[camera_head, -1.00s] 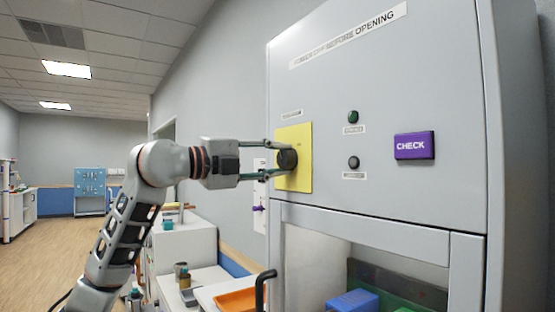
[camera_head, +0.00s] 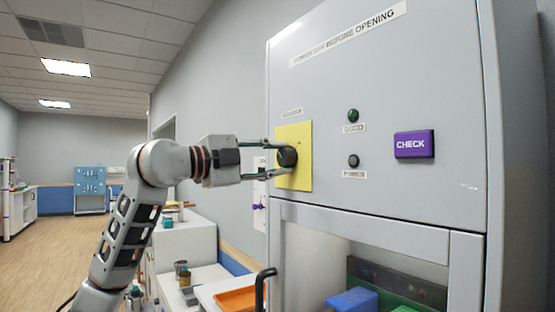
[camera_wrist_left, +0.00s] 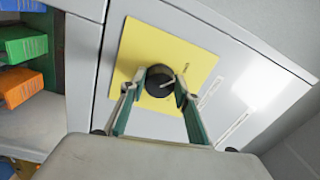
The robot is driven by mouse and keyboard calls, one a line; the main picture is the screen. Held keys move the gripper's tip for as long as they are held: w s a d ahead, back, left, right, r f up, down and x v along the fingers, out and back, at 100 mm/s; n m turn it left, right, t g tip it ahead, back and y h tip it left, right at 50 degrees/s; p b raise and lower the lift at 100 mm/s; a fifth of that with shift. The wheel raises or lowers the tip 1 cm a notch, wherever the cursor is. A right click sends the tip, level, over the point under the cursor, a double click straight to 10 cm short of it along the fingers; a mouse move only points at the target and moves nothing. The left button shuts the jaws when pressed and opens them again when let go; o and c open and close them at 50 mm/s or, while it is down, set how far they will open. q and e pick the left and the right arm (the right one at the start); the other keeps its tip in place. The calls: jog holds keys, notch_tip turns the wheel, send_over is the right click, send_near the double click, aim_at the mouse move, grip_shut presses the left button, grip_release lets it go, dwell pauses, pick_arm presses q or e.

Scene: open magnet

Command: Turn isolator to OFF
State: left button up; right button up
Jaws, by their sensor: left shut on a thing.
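The isolator is a round black knob (camera_head: 287,157) on a yellow plate (camera_head: 306,160) on the grey cabinet front. My left gripper (camera_head: 279,158) reaches it from the left and is shut on the knob, one finger above and one below in the head view. In the left wrist view the knob (camera_wrist_left: 160,86) sits between the two fingertips (camera_wrist_left: 154,90), with a pale pointer line on its face, in front of the yellow plate (camera_wrist_left: 195,62). The label above the plate is too blurred to read surely. My right gripper is not in view.
Right of the plate are a green lamp (camera_head: 353,116), a dark lamp (camera_head: 353,161) and a purple CHECK button (camera_head: 414,145). A black handle (camera_head: 263,286) stands below my gripper. An orange tray (camera_head: 236,300) and blue bin (camera_head: 352,301) are low down.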

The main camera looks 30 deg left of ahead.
pick_arm(q)
jog(key=o, duration=1.1)
jog(key=v, duration=1.2)
jog(key=shift+f, duration=0.1)
